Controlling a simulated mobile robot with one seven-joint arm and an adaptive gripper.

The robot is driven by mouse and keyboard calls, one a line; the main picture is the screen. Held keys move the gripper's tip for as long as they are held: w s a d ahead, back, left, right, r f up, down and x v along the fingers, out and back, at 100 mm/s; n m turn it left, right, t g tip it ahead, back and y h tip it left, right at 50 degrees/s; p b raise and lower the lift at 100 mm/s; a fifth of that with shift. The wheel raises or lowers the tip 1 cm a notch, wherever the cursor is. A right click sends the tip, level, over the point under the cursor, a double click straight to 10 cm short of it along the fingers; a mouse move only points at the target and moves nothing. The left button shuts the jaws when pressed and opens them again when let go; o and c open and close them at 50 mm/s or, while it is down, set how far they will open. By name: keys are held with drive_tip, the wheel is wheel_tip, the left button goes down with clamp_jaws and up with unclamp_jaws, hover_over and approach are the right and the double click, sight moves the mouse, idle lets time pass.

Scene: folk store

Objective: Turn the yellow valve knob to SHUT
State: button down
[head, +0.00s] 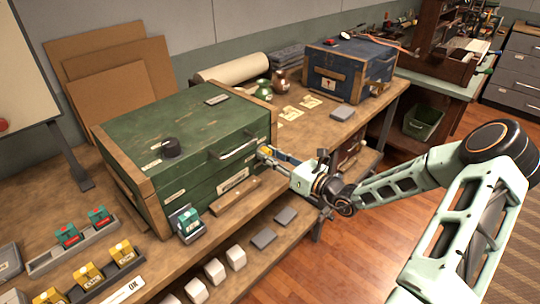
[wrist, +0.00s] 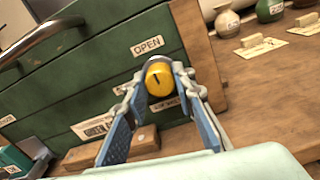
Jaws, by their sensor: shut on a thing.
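The yellow valve knob (wrist: 159,79) is on the front of the green chest (head: 200,128), near its right edge. A dark pointer line on the knob stands nearly upright, close to the OPEN label (wrist: 147,46) above it. Another label (wrist: 167,105) below the knob is partly hidden by my fingers. My gripper (wrist: 157,88) is shut on the knob, with one blue-padded finger on each side. In the head view, the knob (head: 265,151) shows only as a small yellow patch at the tip of my gripper (head: 270,155).
A metal handle (head: 233,146) juts from the chest front left of the knob. A wooden block (wrist: 146,139) lies below the knob. The blue chest (head: 350,70) stands farther back on the bench. Labelled cards and small jars lie between the chests.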

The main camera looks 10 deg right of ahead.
drive_tip(key=shift+n, duration=0.3)
drive_tip(key=n+b, duration=0.1)
drive_tip(key=n, duration=0.2)
drive_tip(key=shift+n, duration=0.4)
drive_tip(key=n+b, duration=0.3)
drive_tip(key=n, duration=0.1)
drive_tip(key=shift+f+n, duration=0.15)
drive_tip(key=shift+n, duration=0.15)
drive_tip(key=n+b, duration=0.2)
drive_tip(key=b, duration=0.1)
drive_tip(key=shift+f+n, duration=0.1)
drive_tip(key=shift+n, duration=0.2)
drive_tip(key=n+b, duration=0.3)
drive_tip(key=b, duration=0.2)
drive_tip(key=n+b, duration=0.3)
drive_tip(key=b, duration=0.1)
drive_tip(key=shift+r, duration=0.3)
drive_tip(key=c, duration=1.6)
unclamp_jaws()
